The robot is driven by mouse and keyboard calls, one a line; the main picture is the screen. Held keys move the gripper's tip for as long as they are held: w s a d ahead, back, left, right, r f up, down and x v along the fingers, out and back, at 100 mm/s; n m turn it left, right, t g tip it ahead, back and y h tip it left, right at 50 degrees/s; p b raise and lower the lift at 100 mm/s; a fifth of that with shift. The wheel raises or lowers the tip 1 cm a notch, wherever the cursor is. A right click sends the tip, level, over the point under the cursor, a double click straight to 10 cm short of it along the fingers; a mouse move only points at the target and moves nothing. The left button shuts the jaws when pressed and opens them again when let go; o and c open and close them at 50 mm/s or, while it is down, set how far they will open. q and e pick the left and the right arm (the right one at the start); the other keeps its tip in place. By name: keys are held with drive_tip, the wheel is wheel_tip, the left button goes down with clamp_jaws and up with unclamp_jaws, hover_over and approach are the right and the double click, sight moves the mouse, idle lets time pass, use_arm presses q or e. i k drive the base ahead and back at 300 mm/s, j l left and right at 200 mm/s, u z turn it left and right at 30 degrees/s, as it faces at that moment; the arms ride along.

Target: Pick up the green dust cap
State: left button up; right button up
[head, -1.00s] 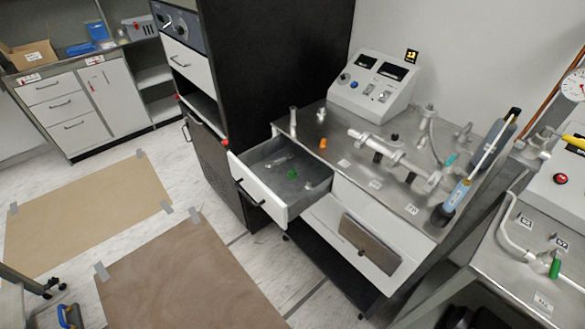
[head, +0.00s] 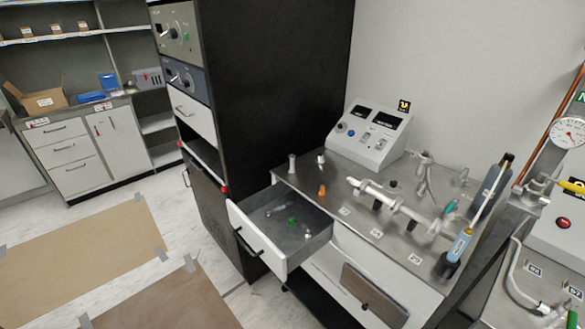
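The green dust cap (head: 292,221) is a small green piece lying inside the open drawer (head: 318,243) of the steel-topped bench. Small metal pieces (head: 268,213) lie in the drawer to its left. Neither of my grippers shows in the head view. A separate green part (head: 573,318) shows at the lower right edge on another bench.
The steel bench top (head: 345,223) carries an orange cone-like piece (head: 322,190), a metal tube assembly (head: 395,204), a control box (head: 368,134) and a blue-handled tool (head: 459,245). A tall black cabinet (head: 285,90) stands left of the drawer. Open floor with brown mats (head: 85,255) lies at left.

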sight(291, 222)
drive_tip(key=j+z, duration=0.15)
drive_tip(key=z, duration=0.2)
drive_tip(key=i+j+z, duration=0.1)
drive_tip(key=z, duration=0.25)
drive_tip(key=j+z, duration=0.2)
drive_tip(key=z, duration=0.15)
drive_tip(key=j+z, duration=0.15)
drive_tip(key=j, duration=0.55)
drive_tip(key=j+z, duration=0.15)
drive_tip(key=j, duration=0.5)
drive_tip(key=k+j+z, duration=0.2)
drive_tip(key=j, duration=0.5)
drive_tip(key=j+z, duration=0.15)
drive_tip(key=j, duration=0.55)
